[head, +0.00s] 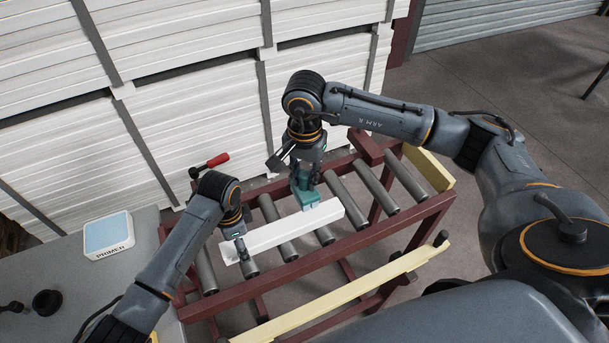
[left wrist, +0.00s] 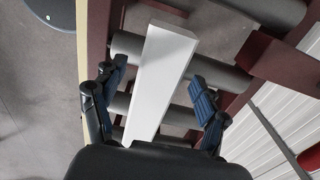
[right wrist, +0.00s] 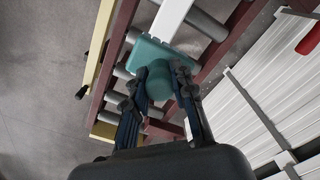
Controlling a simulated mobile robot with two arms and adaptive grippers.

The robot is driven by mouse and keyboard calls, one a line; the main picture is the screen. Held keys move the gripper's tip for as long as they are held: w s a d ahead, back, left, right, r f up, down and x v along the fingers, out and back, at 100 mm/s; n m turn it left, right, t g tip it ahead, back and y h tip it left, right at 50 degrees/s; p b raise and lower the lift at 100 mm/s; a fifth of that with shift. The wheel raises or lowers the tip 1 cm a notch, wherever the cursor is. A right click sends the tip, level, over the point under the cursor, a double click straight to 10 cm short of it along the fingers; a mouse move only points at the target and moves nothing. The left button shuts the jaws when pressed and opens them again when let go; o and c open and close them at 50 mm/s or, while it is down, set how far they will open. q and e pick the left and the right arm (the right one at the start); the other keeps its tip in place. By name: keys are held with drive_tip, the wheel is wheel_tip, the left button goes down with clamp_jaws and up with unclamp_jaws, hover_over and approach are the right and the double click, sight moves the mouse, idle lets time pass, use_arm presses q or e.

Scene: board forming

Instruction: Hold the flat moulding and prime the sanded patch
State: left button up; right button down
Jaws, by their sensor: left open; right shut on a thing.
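The white flat moulding (head: 285,229) lies across the rollers. It also shows in the left wrist view (left wrist: 160,80). My left gripper (head: 240,250) is at its left part, with open fingers (left wrist: 158,88) on either side of it and gaps between. My right gripper (head: 304,184) is shut on a teal applicator (head: 309,198), gripping its round handle in the right wrist view (right wrist: 165,82). The applicator's block is at the moulding's right end; I cannot tell whether it touches. I cannot make out the sanded patch.
A white primer tray (head: 86,249) with a light blue pad stands on the grey bench at left, near a small dark cup (head: 47,302). The dark red roller frame (head: 358,238) has a red-handled lever (head: 217,160) behind. Stacked white boards (head: 190,120) fill the back.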

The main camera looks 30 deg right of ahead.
use_arm(q)
drive_tip(key=shift+f, duration=0.85)
drive_tip(key=c, duration=1.2)
drive_tip(key=shift+c, duration=0.2)
drive_tip(key=shift+s+a+f, duration=0.1)
